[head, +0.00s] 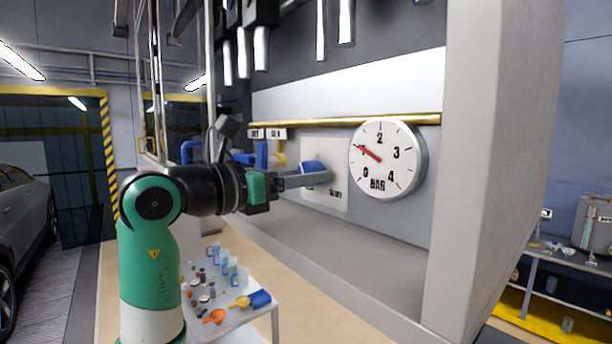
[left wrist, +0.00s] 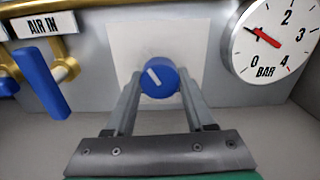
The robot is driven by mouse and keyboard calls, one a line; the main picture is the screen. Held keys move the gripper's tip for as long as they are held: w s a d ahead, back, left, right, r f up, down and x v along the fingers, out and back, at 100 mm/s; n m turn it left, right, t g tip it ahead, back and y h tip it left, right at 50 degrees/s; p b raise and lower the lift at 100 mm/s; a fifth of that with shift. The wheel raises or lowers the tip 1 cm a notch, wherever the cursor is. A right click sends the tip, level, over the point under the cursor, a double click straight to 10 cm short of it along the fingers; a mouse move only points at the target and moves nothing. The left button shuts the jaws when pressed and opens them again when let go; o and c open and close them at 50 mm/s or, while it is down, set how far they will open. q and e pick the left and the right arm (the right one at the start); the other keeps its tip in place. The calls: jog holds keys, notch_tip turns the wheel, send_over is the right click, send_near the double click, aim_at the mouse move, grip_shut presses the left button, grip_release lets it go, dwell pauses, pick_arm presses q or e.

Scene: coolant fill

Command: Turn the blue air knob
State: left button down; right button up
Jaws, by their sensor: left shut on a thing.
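The blue air knob (head: 312,167) sits on a pale plate on the machine's back panel. It also shows in the left wrist view (left wrist: 160,78), with a white mark pointing up and left. My left gripper (head: 318,180) is shut on the knob, with one finger on each side of it in the left wrist view (left wrist: 160,88). The fingers partly cover the knob in the head view. The round white gauge (head: 388,160) marked BAR is right of the knob, and its red needle points near 1. My right gripper is not in view.
A blue lever handle (left wrist: 40,82) under an AIR IN label (left wrist: 42,26) is left of the knob. A brass pipe (head: 350,121) runs above. A small white table (head: 236,312) with jugs and funnels stands below. A grey wall (head: 490,150) bounds the right.

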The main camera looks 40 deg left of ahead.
pick_arm(q)
jog(key=m+p, duration=0.1)
jog(key=m, duration=0.5)
jog(key=shift+r+m, duration=0.15)
jog(key=shift+m, duration=0.15)
jog(key=m+p, duration=0.1)
jog(key=m, duration=0.5)
jog(key=shift+a, duration=0.1)
jog(key=m+p, duration=0.1)
jog(key=m, duration=0.5)
jog(key=shift+r+m, duration=0.1)
jog(key=shift+m, duration=0.3)
jog(key=m, duration=0.6)
jog(key=shift+m, duration=0.3)
jog(key=shift+c, duration=1.3)
grip_release()
